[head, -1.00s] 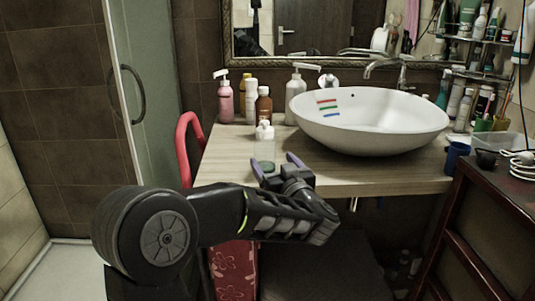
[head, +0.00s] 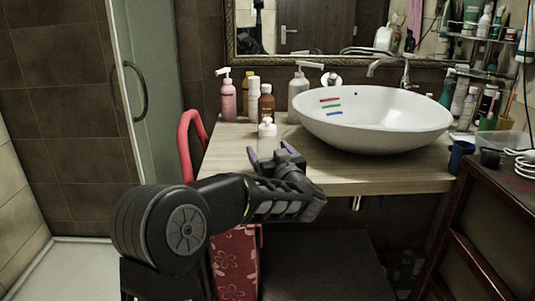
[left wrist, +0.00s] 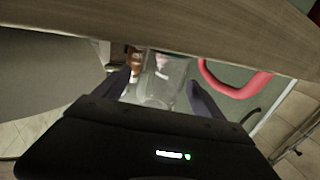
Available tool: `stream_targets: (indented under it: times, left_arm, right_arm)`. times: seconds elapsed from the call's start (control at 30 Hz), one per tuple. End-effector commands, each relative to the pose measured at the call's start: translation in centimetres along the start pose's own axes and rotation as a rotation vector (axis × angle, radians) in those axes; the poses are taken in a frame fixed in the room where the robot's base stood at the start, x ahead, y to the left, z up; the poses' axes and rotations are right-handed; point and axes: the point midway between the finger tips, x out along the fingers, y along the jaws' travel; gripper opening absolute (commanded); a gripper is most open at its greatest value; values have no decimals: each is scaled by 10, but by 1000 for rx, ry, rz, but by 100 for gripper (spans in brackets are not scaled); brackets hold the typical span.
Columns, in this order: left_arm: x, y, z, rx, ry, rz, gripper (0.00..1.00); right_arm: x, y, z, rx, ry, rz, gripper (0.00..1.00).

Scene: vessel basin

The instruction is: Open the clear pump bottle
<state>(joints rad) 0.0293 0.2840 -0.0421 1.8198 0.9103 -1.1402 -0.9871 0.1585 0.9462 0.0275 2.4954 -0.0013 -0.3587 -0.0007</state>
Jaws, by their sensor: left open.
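The clear pump bottle (head: 267,138) stands upright near the front of the wooden counter, with a white pump head on top. My left gripper (head: 269,152) is open, with its two purple-grey fingers pointing toward the bottle from the front. In the left wrist view the clear bottle (left wrist: 163,84) shows between the two spread fingers (left wrist: 159,90); I cannot tell whether either finger touches it. The gripper hides the bottle's lower part in the head view. My right gripper is not in view.
A white basin (head: 372,120) takes up the counter's right side. A pink pump bottle (head: 228,101), a brown bottle (head: 266,104) and a grey pump bottle (head: 298,94) stand behind the clear one. A red chair frame (head: 185,145) is at the left. A blue cup (head: 460,157) stands at the right.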

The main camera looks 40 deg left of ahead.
Motion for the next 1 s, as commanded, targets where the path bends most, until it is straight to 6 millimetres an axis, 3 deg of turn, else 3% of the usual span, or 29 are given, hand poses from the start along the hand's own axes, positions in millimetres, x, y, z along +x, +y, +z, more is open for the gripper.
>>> stream_targets:
  times: [0.17,0.73,1.0]
  left_arm:
    - [14,0,0,0,0,-1,80]
    - [14,0,0,0,0,0,80]
    - [14,0,0,0,0,0,58]
  right_arm:
    - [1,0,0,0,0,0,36]
    - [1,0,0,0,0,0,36]
    - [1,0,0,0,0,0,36]
